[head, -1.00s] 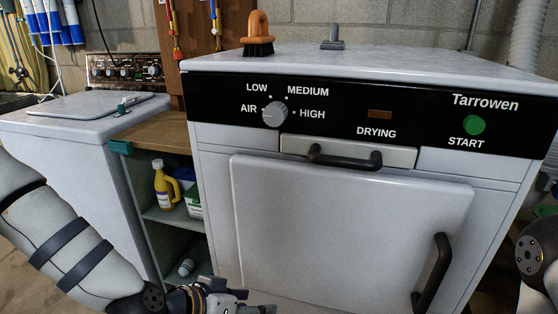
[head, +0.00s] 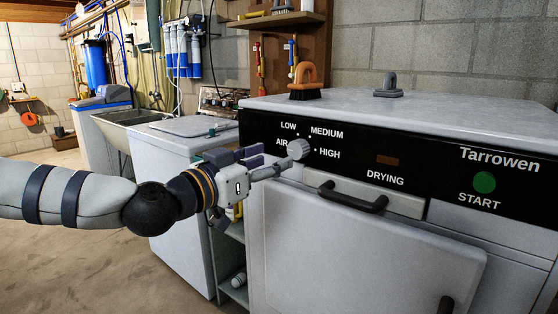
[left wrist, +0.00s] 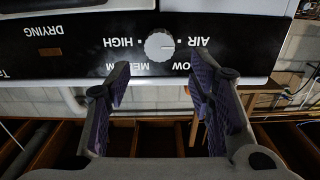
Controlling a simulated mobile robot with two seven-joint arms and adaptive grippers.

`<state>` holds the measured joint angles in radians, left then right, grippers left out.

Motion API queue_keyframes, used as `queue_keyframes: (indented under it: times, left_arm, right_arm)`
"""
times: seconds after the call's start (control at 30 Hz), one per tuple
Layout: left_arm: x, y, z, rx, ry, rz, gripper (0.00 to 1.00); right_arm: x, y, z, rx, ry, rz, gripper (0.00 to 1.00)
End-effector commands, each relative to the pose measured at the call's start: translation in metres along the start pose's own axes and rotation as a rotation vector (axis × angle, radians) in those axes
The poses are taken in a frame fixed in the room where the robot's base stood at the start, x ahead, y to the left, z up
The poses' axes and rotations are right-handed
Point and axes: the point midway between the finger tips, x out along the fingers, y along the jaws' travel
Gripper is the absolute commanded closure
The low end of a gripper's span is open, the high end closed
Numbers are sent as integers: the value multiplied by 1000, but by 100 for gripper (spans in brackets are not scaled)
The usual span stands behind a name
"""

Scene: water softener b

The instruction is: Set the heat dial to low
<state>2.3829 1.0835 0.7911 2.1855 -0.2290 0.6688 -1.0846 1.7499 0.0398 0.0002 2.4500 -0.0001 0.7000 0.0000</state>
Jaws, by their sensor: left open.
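The heat dial (head: 298,149) is a round grey knob on the dryer's black panel, with AIR, LOW, MEDIUM and HIGH around it. The dial also shows upside down in the left wrist view (left wrist: 159,45), where its pointer mark faces right, toward AIR. My left gripper (head: 268,160) is just in front of the dial, reaching in from the left. In the left wrist view, my open left gripper (left wrist: 160,78) has its purple-padded fingers apart, with the dial beyond and centred between the tips. Contact with the dial cannot be seen. My right gripper is not in view.
The dryer's drawer handle (head: 352,196) sticks out below and right of the dial. The START button (head: 484,182) is at the panel's right. A brush (head: 306,84) stands on the dryer top. A white washer (head: 180,180) stands left, behind my left arm.

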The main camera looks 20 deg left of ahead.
Motion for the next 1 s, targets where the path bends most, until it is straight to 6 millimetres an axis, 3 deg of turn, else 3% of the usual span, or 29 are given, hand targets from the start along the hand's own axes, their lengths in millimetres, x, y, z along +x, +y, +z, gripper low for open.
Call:
queue_keyframes:
  times: [0.13,0.53,0.57,0.67,0.7,1.0]
  left_arm:
    - [21,2,2,-1,-4,3,52]
    - [84,0,14,-7,-15,2,52]
    - [85,1,11,-3,-13,2,54]
    - [82,1,3,0,-4,2,77]
    - [82,1,2,0,-2,2,79]
    - [81,1,-2,2,5,1,80]
  right_arm:
    - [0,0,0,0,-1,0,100]
    - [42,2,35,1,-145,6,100]
    - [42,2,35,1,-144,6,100]
    - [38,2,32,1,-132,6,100]
    - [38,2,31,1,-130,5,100]
    - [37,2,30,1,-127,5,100]
